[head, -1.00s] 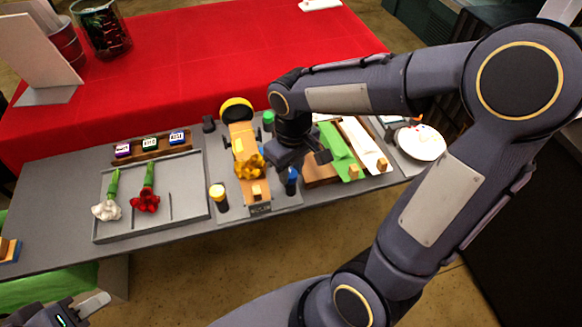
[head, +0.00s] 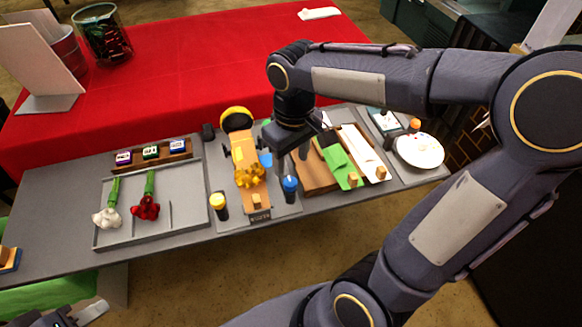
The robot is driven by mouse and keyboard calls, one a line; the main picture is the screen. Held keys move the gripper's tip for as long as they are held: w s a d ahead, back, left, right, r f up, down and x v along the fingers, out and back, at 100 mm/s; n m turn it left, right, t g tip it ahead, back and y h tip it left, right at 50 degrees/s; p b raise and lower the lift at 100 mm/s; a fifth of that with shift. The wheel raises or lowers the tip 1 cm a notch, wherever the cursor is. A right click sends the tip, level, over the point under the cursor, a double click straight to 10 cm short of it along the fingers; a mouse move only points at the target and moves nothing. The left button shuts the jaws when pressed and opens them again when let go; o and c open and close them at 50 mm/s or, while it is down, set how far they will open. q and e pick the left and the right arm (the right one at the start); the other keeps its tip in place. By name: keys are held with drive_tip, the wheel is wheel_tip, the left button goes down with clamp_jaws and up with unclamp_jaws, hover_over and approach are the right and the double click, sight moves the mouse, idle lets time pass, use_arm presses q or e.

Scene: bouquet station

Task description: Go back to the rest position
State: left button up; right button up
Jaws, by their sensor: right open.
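My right gripper (head: 292,160) hangs over the middle of the grey bench (head: 60,215), just right of the wooden stand with a yellow flower (head: 250,176). It is open, and I see nothing between its jaws. My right arm fills the right side of the head view and bends back over the bench. My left gripper (head: 85,316) is at the bottom left corner, mostly cut off by the frame edge. Only a pale finger and part of its body show, so its jaws cannot be judged.
A grey tray (head: 183,222) holds a white flower (head: 107,217) and a red flower (head: 146,208). Yellow-capped (head: 218,202) and blue-capped (head: 290,186) bottles stand near the front edge. Green wrap (head: 340,164) and a white plate (head: 419,151) lie right. A red-covered table (head: 190,75) is behind.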

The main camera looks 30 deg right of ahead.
drive_tip(key=shift+r, duration=0.6)
drive_tip(key=shift+s+d, duration=0.1)
drive_tip(key=shift+s, duration=0.2)
drive_tip(key=s+a+f+m+t+y, duration=0.1)
drive_tip(key=s+m+t+y, duration=0.2)
drive_tip(key=s, duration=0.8)
drive_tip(key=m+t, duration=0.1)
drive_tip(key=t, duration=0.1)
drive_tip(key=shift+a+t, duration=0.3)
drive_tip(key=shift+s, duration=0.1)
idle(0.9)
